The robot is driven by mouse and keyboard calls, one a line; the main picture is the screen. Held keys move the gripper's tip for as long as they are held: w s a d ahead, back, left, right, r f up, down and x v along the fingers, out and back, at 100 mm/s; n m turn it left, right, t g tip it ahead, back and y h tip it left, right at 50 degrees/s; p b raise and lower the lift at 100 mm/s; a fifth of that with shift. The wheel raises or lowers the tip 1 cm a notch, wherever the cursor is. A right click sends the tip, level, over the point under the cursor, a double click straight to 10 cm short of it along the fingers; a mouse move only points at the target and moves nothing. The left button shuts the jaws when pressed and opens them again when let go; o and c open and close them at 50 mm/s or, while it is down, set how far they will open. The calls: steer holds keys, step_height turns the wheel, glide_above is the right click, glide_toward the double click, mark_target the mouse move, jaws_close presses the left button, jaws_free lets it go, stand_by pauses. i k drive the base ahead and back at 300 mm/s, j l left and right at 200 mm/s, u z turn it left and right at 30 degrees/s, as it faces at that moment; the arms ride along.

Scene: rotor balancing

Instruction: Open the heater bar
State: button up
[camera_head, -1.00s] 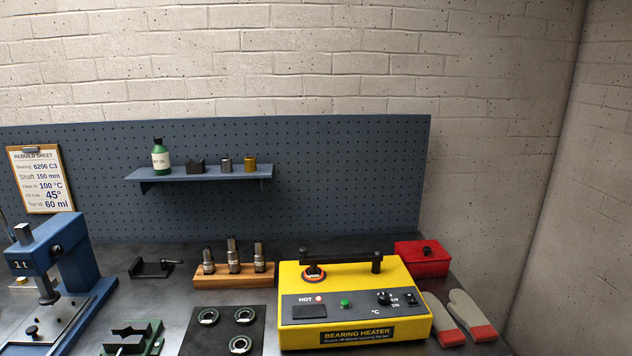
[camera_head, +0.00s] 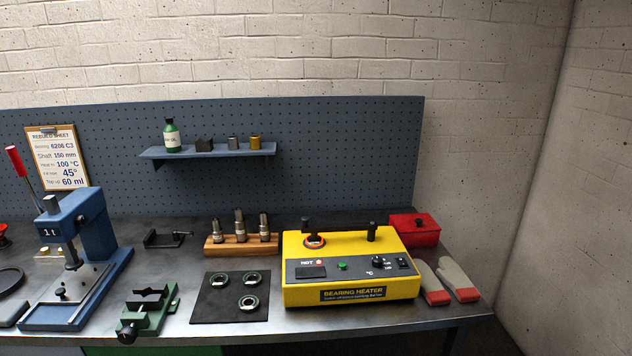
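The bearing heater (camera_head: 350,272) is a yellow box with a grey front panel, near the right end of the bench. Its black heater bar (camera_head: 342,230) lies level across the two posts on top, with a dark knob at its right end. A ring with a reddish-orange edge (camera_head: 314,241) sits around the left post, under the bar. The panel has a dark display, a green button (camera_head: 342,267), a black dial and a switch. The "HOT" lamp looks reddish. My gripper is not in view.
A red lidded box (camera_head: 415,230) stands behind the heater's right side, and gloves (camera_head: 447,281) lie to its right. A wooden block with metal sockets (camera_head: 242,243) and a dark mat with bearings (camera_head: 211,309) are to its left. A green vise (camera_head: 149,310) and blue press (camera_head: 85,255) stand further left.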

mark_target(370, 225)
steer(key=i+u, duration=0.1)
steer(key=i, duration=1.2)
